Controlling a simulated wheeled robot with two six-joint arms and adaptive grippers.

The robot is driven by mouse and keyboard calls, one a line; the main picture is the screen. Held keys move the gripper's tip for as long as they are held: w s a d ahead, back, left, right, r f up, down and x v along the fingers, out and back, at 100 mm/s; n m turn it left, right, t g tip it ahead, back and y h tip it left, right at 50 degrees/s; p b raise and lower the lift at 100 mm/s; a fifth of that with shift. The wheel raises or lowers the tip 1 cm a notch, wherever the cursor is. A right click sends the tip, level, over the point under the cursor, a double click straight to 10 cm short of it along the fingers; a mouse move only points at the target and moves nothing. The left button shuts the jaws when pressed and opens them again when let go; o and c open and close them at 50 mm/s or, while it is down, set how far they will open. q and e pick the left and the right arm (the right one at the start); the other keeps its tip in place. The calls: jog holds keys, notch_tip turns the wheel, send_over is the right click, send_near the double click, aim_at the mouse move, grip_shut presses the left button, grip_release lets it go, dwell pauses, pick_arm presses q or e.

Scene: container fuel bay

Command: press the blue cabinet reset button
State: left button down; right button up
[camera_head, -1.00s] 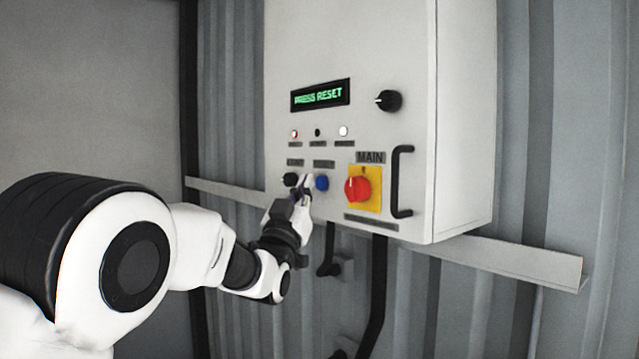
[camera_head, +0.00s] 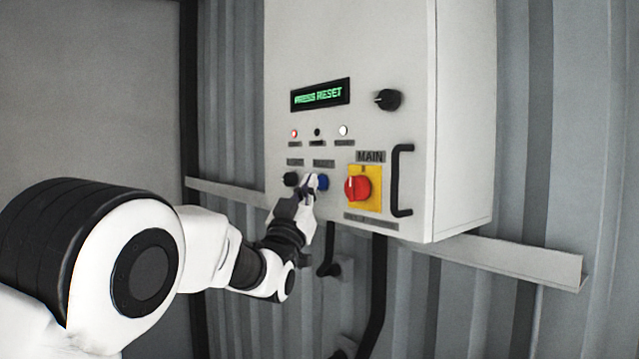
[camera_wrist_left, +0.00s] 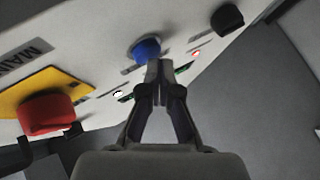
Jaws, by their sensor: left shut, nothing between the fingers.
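The blue reset button (camera_head: 323,182) is on the front of the grey-white cabinet (camera_head: 400,50), between a black button (camera_head: 291,179) and the red main switch. My left gripper (camera_head: 311,182) is shut and empty, its tips just left of the blue button and partly over its edge. In the left wrist view the blue button (camera_wrist_left: 146,48) shows just beyond the shut fingertips (camera_wrist_left: 159,68). I cannot tell whether they touch. The cabinet display (camera_head: 320,95) reads "PRESS RESET" in green. My right gripper is in neither view.
The red main switch (camera_head: 358,187) on its yellow plate sits close to the right of the blue button. A black handle (camera_head: 402,181) and a black knob (camera_head: 387,100) stick out farther right. Dark conduits (camera_head: 375,290) run below the cabinet.

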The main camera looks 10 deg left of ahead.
pick_arm(q)
jog(key=shift+w+d, duration=0.25)
jog(key=shift+w, duration=0.1)
dwell(0.6)
jog(key=shift+s+a+b, duration=0.5)
jog(key=shift+s+b, duration=0.15)
jog(key=shift+b, duration=0.2)
jog(key=s+a+b, duration=0.1)
jog(key=s+b, duration=0.1)
jog(key=s+a+b, duration=0.1)
jog(key=s+a, duration=0.1)
jog(key=shift+b, duration=0.35)
jog(key=shift+a, duration=0.1)
